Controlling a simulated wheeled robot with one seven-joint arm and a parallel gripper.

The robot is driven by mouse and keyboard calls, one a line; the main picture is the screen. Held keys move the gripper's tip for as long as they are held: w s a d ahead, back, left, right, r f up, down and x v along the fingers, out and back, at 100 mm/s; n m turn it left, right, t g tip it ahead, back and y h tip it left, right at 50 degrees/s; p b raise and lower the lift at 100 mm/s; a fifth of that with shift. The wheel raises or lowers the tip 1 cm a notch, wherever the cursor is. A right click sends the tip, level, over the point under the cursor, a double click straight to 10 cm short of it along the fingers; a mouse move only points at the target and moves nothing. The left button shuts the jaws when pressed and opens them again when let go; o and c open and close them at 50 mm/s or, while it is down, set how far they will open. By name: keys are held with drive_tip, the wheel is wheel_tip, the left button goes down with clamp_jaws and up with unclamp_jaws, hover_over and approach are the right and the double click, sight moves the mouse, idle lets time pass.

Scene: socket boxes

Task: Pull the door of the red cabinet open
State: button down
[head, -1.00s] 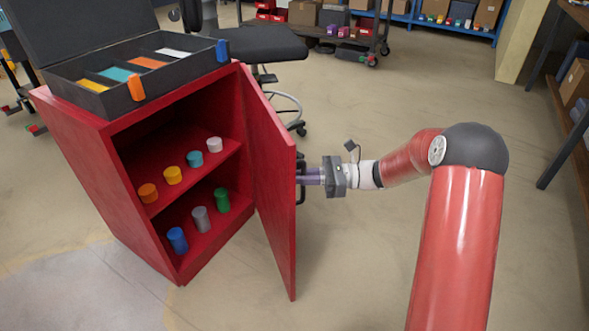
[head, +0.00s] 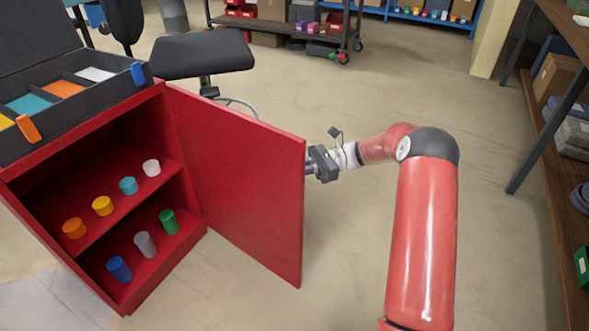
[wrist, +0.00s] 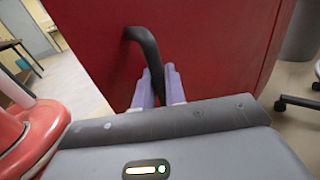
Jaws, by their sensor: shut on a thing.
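The red cabinet (head: 172,270) stands at the left in the head view. Its door (head: 240,180) is swung wide open to the right, and the inside shelves show. A black bar handle (wrist: 146,55) is on the door's outer face in the wrist view; the door hides it in the head view. My gripper (wrist: 158,84) has its two pale purple fingers at the handle's near end and is shut on it. In the head view my gripper (head: 310,165) is behind the door's free edge, its fingers mostly hidden.
Several coloured cylinders, such as an orange one (head: 74,228), stand on the two shelves. An open black case (head: 75,110) with coloured compartments lies on the cabinet top. A black chair (head: 200,55) stands behind the door. The floor (head: 345,250) right of the door is clear.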

drive_tip(key=shift+d, duration=0.15)
drive_tip(key=c, duration=1.6)
unclamp_jaws()
drive_tip(key=shift+o, duration=0.2)
drive_tip(key=v, duration=0.7)
drive_tip(key=shift+d+b, duration=0.35)
drive_tip(key=shift+w, duration=0.15)
